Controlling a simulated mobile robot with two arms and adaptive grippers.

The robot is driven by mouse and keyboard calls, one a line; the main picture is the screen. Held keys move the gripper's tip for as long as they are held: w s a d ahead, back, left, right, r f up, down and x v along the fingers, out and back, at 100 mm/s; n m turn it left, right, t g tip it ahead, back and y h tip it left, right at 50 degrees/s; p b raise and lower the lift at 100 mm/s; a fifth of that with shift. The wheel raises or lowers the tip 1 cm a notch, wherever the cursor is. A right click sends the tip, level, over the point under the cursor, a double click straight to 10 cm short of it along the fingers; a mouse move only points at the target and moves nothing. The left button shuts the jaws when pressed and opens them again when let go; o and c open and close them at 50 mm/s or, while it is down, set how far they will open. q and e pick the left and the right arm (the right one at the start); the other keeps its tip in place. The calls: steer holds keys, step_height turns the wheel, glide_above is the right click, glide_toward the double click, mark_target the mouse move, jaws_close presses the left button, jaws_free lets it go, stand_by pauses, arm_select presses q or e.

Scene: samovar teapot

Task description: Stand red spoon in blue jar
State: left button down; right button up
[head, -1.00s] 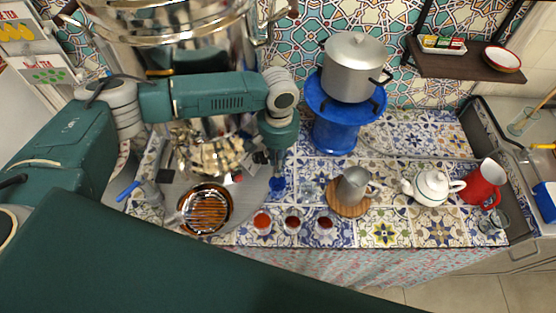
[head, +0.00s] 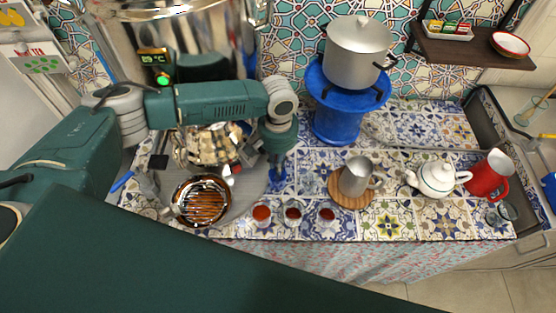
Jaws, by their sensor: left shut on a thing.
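My left gripper (head: 246,158) hangs over the right part of the round grey tray, its fingers pointing to the lower left. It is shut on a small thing. My right gripper is not in view.
Tea glasses (head: 293,214) line the front edge. A metal pitcher (head: 356,176) on a wooden board, a white teapot (head: 437,178) and a red jug (head: 488,175) stand to the right. A pot (head: 356,52) sits on a blue stove (head: 338,122) behind. The samovar (head: 205,45) is behind my arm.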

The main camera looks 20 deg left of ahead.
arm_select(q)
steer(key=c, duration=1.6)
jaws_free()
steer(key=shift+c, duration=0.2)
step_height(320, 180, up, 12)
steer(key=shift+f, duration=0.1)
